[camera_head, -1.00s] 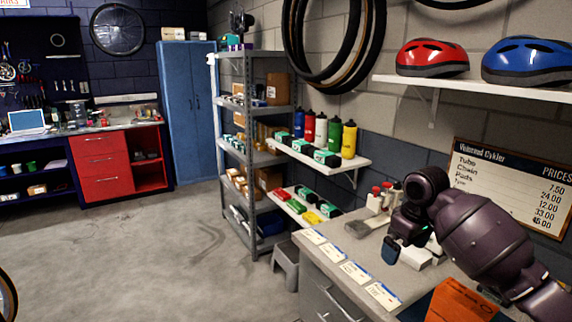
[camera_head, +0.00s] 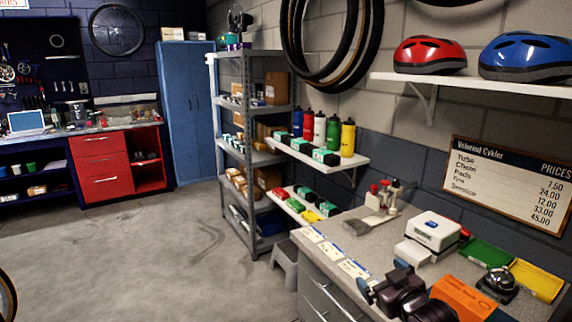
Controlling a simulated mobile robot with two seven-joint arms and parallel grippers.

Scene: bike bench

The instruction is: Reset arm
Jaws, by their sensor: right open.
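My right gripper (camera_head: 384,277) is low at the front of the grey counter (camera_head: 352,229), at the lower right of the head view. Its two dark fingers with bluish tips stand apart, and nothing shows between them. The dark purple wrist behind it lies beside an orange box (camera_head: 464,298) and hides part of the counter's front edge. Whether the gripper touches the counter cannot be told. My left gripper is not in view.
On the counter are paper cards (camera_head: 331,250), a white device (camera_head: 433,231), a green tray (camera_head: 486,252), a yellow tray (camera_head: 537,280), a bell (camera_head: 499,281) and small bottles (camera_head: 384,193). A grey step stool (camera_head: 286,263) stands by the counter.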

